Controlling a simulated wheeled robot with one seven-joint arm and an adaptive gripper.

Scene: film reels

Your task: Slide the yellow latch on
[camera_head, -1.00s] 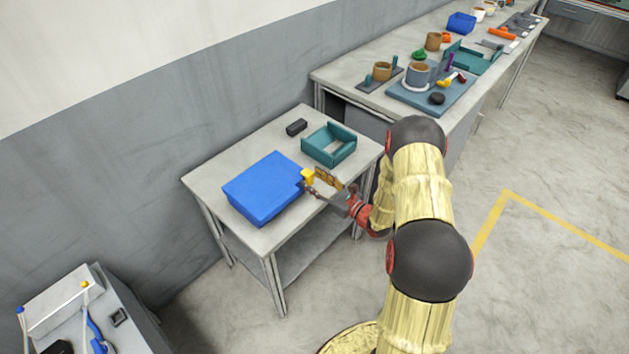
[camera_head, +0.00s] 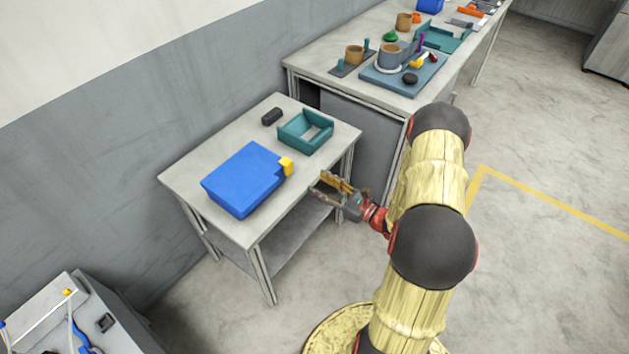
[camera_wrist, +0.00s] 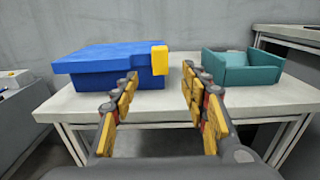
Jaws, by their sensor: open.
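The yellow latch (camera_head: 286,166) is a small block at the right front corner of the blue box (camera_head: 240,182). In the wrist view the latch (camera_wrist: 159,60) sits on the right end of the blue box's front face (camera_wrist: 110,73). My gripper (camera_head: 318,182) is open and empty, to the right of the latch and apart from it, beyond the table's front edge. In the wrist view my gripper (camera_wrist: 160,80) has its two fingers spread, with the latch showing beyond the gap between them.
The box stands on a small grey table (camera_head: 190,172). A teal open tray (camera_head: 303,143) and a small black block (camera_head: 271,117) are also on it. A longer bench (camera_head: 330,80) with several items stands behind. Floor is clear to the right.

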